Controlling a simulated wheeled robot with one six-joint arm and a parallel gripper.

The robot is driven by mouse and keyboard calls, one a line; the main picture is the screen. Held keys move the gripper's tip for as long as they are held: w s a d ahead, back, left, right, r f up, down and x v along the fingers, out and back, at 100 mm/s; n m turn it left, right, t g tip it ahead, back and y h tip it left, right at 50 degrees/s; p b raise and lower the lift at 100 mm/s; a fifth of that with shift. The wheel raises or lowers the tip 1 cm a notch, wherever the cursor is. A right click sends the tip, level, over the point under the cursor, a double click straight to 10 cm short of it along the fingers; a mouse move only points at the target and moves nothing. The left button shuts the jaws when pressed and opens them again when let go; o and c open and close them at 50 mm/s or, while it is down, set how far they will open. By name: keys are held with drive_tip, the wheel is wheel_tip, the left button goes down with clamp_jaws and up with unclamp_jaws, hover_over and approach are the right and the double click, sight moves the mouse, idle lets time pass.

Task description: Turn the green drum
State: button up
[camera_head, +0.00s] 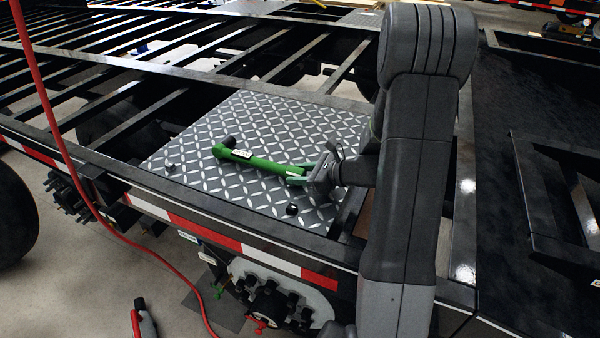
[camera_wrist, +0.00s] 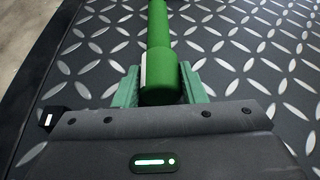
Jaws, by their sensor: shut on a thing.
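A slim green cylindrical tool (camera_head: 262,162) lies along the diamond-patterned metal plate, with a pale label and a dark knob near its far left end. I see no larger green drum; this is the only big green object in view. My gripper (camera_head: 303,175) comes from the right, with its teal fingers around the tool's near end. In the wrist view the tool (camera_wrist: 160,50) runs straight away from my gripper (camera_wrist: 160,88), whose fingers press on both sides of its thicker end. The tool's underside is hidden, so I cannot tell whether it touches the plate.
The diamond plate (camera_head: 200,165) sits on the black trailer frame. A small dark knob (camera_head: 292,209) stands on its front edge. A red hose (camera_head: 50,115) hangs at the left. A wheel hub (camera_head: 268,300) is below the red and white rail. The plate's back is clear.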

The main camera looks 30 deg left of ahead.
drive_tip(key=shift+r+m+g+p, duration=0.2)
drive_tip(key=shift+m+g+p, duration=0.3)
drive_tip(key=shift+p, duration=0.65)
drive_tip(key=shift+f+m, duration=0.2)
drive_tip(key=shift+m, duration=0.1)
drive_tip(key=o, duration=1)
drive_tip(key=b+v, duration=0.1)
drive_tip(key=v, duration=1.3)
drive_tip(key=shift+w+a+r, duration=0.1)
